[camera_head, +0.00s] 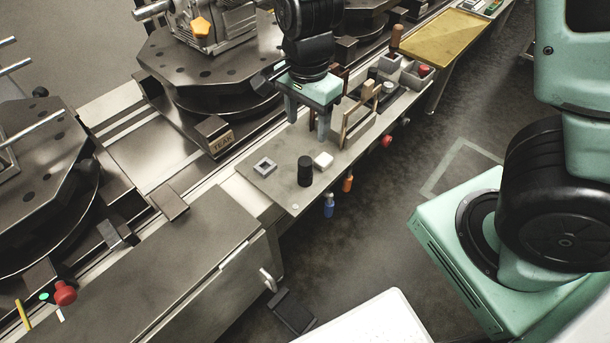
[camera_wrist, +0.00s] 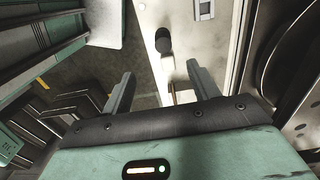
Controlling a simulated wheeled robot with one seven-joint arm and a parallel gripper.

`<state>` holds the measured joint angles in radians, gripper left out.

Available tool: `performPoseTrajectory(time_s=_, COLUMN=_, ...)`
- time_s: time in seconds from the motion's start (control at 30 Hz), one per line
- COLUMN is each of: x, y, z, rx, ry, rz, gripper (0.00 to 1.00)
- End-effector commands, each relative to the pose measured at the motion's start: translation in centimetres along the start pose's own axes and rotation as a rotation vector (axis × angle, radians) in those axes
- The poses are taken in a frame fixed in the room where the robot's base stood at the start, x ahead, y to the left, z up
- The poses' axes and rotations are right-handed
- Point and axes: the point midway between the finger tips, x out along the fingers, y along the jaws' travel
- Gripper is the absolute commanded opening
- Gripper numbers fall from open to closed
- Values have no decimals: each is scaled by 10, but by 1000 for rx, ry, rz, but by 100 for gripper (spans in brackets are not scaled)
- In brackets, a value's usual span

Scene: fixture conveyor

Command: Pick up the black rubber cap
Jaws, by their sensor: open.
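A black upright cylinder, which looks like the black rubber cap (camera_head: 305,170), stands on the grey side table (camera_head: 283,187) near its front end. In the wrist view the cap (camera_wrist: 162,40) lies beyond the fingertips, roughly in line with the gap between them. My gripper (camera_head: 308,122) is open and empty, its fingers pointing down above the table, farther back than the cap. The two spread fingers of my gripper also show in the wrist view (camera_wrist: 160,72). The gripper does not touch the cap.
A wooden frame (camera_head: 360,115) stands right of the gripper, before a compartment tray (camera_head: 408,80). Blue (camera_head: 328,205) and orange (camera_head: 348,183) handles hang at the table edge.

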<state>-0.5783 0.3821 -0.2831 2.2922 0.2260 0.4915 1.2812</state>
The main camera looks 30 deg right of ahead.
Motion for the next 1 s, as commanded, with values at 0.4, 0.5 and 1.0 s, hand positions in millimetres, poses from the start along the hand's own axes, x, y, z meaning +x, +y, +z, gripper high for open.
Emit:
performPoseTrajectory(time_s=0.4, x=77, y=1, z=-2, rx=17, ry=1, rz=7, gripper=60)
performPoseTrajectory(time_s=0.5, x=96, y=0, z=-2, rx=15, ry=1, rz=5, gripper=60)
performPoseTrajectory(time_s=1.0, x=145, y=-4, z=-2, rx=12, ry=1, rz=4, gripper=60)
